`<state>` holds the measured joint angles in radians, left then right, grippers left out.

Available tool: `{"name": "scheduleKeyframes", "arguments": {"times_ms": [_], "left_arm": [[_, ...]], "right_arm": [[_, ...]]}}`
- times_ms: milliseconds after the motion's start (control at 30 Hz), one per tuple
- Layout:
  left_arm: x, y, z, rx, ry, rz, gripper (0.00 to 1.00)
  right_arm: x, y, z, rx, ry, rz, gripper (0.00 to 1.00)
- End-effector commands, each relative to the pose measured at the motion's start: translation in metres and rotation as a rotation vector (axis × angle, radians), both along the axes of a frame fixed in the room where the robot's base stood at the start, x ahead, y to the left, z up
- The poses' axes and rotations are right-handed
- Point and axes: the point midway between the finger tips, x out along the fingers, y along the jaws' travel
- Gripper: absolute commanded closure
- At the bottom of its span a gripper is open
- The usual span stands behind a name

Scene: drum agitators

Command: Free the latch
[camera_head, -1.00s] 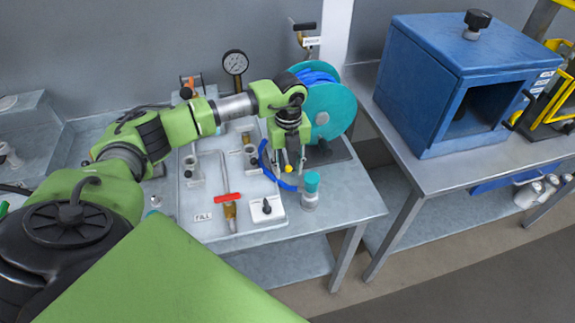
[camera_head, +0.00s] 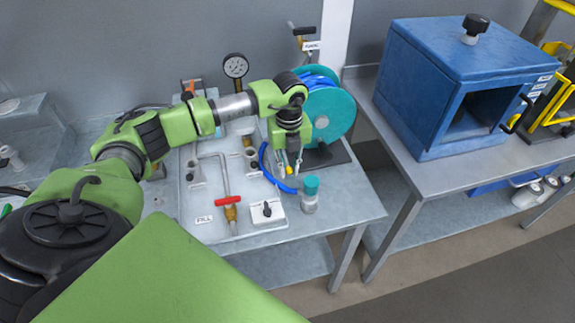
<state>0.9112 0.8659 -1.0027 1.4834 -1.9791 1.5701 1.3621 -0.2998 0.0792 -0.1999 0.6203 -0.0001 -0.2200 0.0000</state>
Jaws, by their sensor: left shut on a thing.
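My left gripper (camera_head: 291,164) points down over the right part of the bench, in front of the teal hose reel (camera_head: 327,118). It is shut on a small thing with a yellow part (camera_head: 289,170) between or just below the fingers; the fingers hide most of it. A blue hose (camera_head: 268,168) curves past the fingertips on their left and below. I cannot tell for sure which part is the latch. A white block with a black lever (camera_head: 267,211) stands on the grey plate, left of and nearer than the gripper. My right gripper is not in view.
A red valve handle (camera_head: 229,200) on a bent pipe and a teal-capped jar (camera_head: 310,195) stand near the bench front. A pressure gauge (camera_head: 235,66) is at the back. A blue cabinet (camera_head: 400,103) with an open front stands on the right table.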

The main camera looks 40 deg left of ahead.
Motion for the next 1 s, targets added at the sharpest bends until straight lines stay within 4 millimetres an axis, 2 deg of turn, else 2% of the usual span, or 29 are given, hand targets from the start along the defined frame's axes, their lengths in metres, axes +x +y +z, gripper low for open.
{"name": "scheduleKeyframes", "arguments": {"times_ms": [33,100,533,1000], "left_arm": [[0.002,0.0,0.009,-0.001,-0.007,0.0,0.99],[0.001,-0.001,0.011,-0.001,-0.007,0.0,0.99],[0.001,-0.001,0.014,-0.001,-0.007,0.0,1.0],[0.004,0.002,0.044,0.0,-0.009,0.001,0.99]], "right_arm": [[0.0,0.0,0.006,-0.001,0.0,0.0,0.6],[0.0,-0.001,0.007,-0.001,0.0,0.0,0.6],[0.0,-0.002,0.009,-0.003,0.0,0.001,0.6],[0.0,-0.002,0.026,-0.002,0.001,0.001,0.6]]}}
